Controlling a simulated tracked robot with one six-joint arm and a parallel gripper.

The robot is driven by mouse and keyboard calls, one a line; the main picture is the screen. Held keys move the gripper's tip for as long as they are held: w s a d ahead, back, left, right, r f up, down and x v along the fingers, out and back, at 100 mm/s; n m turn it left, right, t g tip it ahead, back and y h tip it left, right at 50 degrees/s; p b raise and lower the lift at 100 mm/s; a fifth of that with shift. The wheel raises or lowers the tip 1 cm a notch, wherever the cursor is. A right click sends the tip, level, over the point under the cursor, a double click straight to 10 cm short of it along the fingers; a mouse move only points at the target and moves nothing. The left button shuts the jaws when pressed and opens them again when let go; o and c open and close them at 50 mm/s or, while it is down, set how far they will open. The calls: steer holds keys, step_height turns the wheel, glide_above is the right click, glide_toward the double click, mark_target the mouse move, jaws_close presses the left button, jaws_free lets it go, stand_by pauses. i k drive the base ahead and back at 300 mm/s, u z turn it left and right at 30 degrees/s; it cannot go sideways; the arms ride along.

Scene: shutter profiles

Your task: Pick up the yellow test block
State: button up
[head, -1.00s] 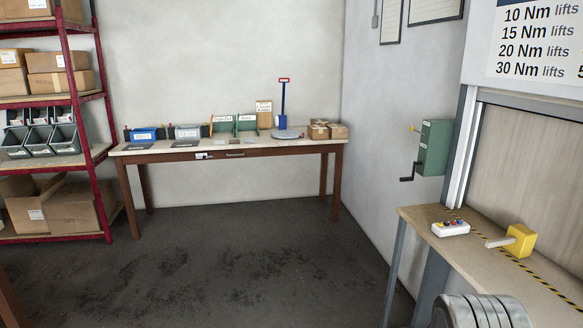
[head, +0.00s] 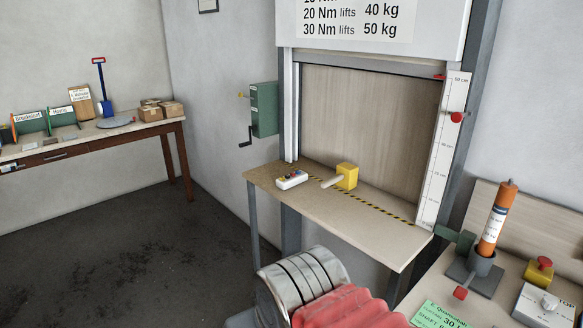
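The yellow test block (head: 347,176) stands on the wooden bench (head: 378,227) under the shutter, close to the yellow-black striped line. A pale wooden handle (head: 331,182) sticks out from its left side. It is upright and nothing covers it. My gripper is not in view. Metal rings and a red ribbed part, which look like my own arm, show at the bottom centre in front of the bench.
A green crank box (head: 264,109) hangs on the wall. A white scale (head: 443,150) stands at the bench's right end. A side table with an orange cylinder (head: 496,218) is at right. Floor at left is clear.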

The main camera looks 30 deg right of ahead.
mark_target(347, 174)
steer(key=z, duration=1.25)
